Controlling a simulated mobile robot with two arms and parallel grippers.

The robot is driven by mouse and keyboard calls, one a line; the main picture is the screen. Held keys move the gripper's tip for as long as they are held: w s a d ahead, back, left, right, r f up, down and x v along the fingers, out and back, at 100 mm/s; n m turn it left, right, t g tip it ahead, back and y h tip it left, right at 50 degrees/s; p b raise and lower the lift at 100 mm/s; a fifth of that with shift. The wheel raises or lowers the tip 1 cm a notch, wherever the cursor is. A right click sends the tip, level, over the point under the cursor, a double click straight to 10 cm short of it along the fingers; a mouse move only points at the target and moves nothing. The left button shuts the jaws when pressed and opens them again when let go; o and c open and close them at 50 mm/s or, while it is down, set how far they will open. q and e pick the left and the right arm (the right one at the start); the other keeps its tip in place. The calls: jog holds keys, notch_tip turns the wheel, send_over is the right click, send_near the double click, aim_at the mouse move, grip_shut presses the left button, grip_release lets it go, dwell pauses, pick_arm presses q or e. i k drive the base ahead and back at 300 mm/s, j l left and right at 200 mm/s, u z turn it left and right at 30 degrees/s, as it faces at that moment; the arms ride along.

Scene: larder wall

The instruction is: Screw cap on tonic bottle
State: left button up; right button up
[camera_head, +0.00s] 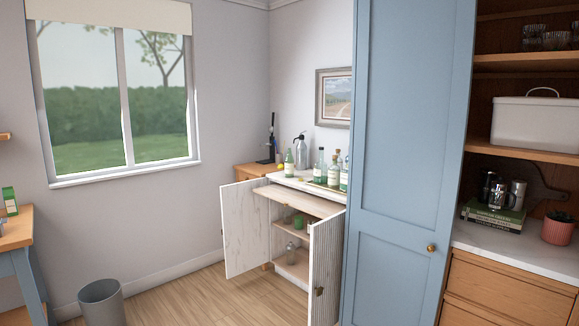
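Several bottles stand upright on the white top of a small cabinet (282,180), across the room. A short bottle with a green label (289,165) stands at the left end. A green bottle (301,155) stands just behind it, by a silver siphon (301,141). A dark green bottle (320,168) and a pale bottle (334,172) stand further right. I cannot tell which one is the tonic bottle. A tiny yellow thing (300,179) lies on the top; I cannot tell whether it is a cap. Neither of my grippers is in view.
Both white cabinet doors stand open, left door (246,228) and right door (325,270), with glassware inside. A grey bin (102,303) stands at lower left. A tall blue door (400,150) is close on the right. The wooden floor (200,295) before the cabinet is clear.

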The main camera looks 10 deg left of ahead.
aim_at(288, 161)
jog(key=i+u, duration=0.2)
jog(key=i, duration=2.6)
jog(key=i+j, duration=0.25)
jog(key=i+j+z, duration=0.1)
jog(key=i+j, duration=0.15)
jog(key=j, duration=0.25)
jog(key=i+j, duration=0.25)
jog(key=i+j+z, duration=0.15)
jog(key=j, duration=0.35)
jog(key=i+j, duration=0.3)
jog(key=i+j+z, duration=0.1)
jog(key=j, duration=0.4)
jog(key=i, duration=0.1)
